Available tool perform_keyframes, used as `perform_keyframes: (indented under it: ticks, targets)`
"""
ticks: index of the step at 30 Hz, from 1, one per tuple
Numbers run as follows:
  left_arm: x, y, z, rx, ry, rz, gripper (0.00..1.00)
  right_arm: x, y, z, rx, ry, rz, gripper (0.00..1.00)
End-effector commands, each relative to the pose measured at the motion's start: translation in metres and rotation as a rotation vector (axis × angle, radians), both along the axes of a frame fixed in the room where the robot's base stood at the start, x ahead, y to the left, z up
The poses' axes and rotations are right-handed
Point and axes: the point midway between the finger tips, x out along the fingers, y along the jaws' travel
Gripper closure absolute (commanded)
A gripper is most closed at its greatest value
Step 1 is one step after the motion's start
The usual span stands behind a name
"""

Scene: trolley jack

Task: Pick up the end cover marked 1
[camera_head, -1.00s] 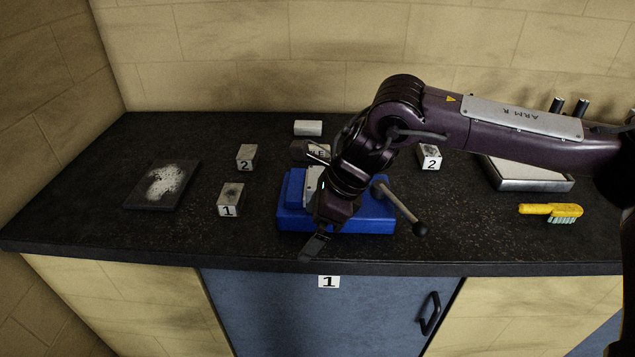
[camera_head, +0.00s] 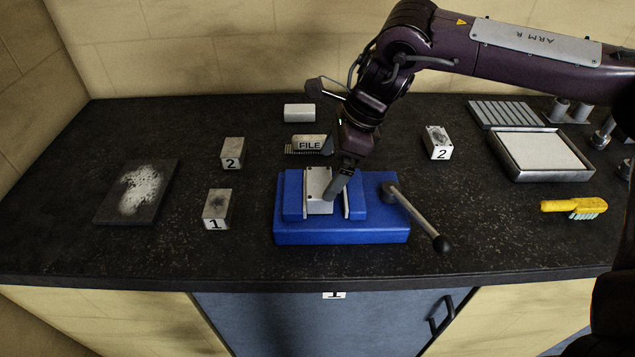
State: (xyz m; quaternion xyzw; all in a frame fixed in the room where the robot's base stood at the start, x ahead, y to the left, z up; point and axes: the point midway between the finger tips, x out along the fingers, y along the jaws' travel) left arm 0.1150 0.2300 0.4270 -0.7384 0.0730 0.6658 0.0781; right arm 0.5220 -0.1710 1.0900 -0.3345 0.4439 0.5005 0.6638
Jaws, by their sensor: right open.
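A grey metal block marked 1 (camera_head: 217,209) stands on the dark worktop left of the blue vise (camera_head: 340,236). Another pale metal block (camera_head: 319,184) sits between the vise jaws; no number shows on it. My right gripper (camera_head: 335,192) is open and points down at the right side of the block in the vise. The fingers partly overlap that block in the picture, and I cannot tell whether they touch it. My left gripper is out of view.
Blocks marked 2 stand at left (camera_head: 232,154) and at right (camera_head: 438,142). The vise handle (camera_head: 415,215) sticks out to the right. A yellow brush (camera_head: 573,207) and a tray (camera_head: 545,173) lie at right.

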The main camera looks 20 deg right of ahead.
Motion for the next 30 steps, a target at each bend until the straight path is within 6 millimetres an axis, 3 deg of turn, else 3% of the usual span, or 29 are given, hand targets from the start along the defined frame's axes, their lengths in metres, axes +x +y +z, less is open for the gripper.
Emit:
perform_keyframes:
  ticks: [3, 7, 12, 20, 30]
  targets:
    - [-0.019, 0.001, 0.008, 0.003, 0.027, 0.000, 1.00, 0.000, 0.006, -0.011, -0.001, 0.003, 0.001, 0.00]
    - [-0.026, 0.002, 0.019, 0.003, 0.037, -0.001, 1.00, 0.002, 0.014, -0.029, -0.002, 0.004, 0.002, 0.00]
    - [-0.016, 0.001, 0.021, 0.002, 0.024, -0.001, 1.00, 0.005, 0.021, -0.048, 0.000, 0.001, -0.001, 0.00]
    - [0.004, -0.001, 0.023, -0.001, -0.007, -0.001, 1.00, 0.006, 0.022, -0.051, 0.001, -0.001, -0.001, 0.01]
    - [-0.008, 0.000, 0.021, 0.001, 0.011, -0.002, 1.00, 0.006, 0.021, -0.050, 0.001, -0.001, -0.001, 0.46]
